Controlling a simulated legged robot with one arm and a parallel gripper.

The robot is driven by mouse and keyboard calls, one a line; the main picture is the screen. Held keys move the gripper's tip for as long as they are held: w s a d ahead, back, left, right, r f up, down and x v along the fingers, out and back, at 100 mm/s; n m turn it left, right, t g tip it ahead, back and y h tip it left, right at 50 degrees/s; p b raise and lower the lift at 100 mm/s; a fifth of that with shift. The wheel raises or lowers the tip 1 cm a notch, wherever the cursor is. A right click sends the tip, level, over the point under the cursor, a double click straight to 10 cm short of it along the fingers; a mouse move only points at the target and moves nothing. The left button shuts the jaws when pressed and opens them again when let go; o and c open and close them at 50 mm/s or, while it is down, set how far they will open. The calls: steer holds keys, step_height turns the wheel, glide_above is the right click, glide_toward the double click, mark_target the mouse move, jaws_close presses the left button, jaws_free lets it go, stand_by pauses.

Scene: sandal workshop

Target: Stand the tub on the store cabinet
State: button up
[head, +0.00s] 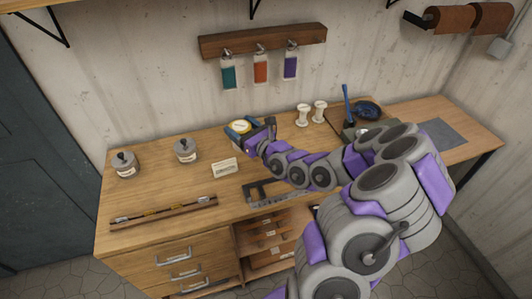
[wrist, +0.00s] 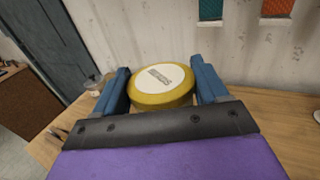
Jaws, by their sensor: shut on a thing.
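The tub (head: 240,126) is round and yellow with a pale, printed top, and it shows large in the wrist view (wrist: 162,86). My gripper (wrist: 162,92) is shut on it, with one blue finger on each side. In the head view my gripper (head: 239,131) is over the back of the workbench, near the wall. I cannot tell whether the tub's base touches the bench. A brown cabinet-like piece (wrist: 25,102) stands at the left edge of the wrist view; I cannot tell if it is the store cabinet.
The wooden workbench (head: 150,190) carries two grey pots (head: 124,164) (head: 186,150), a small white card (head: 224,168), a long wooden strip (head: 163,212) and two white spools (head: 311,113). A rack (head: 262,41) with three coloured items hangs above. A dark door (head: 40,130) is at left.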

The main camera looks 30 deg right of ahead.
steer(key=s+d+f+m+h, duration=0.1)
steer(key=s+d+f+h, duration=0.1)
steer(key=s+d+f, duration=0.55)
steer(key=s+d+f+m+h, duration=0.2)
steer(key=s+d+f, duration=0.3)
steer(key=s+d, duration=0.4)
steer(key=w+d+f+b, duration=0.1)
steer(key=w, duration=0.4)
steer(key=w+d+f+b, duration=0.1)
steer(key=w+d+f, duration=0.1)
steer(key=w, duration=0.4)
steer(key=w+d+f+b, duration=0.2)
steer(key=w, duration=0.3)
steer(key=shift+w+f, duration=0.15)
steer(key=shift+w, duration=0.1)
steer(key=shift+n, duration=0.3)
steer(key=o, duration=1.3)
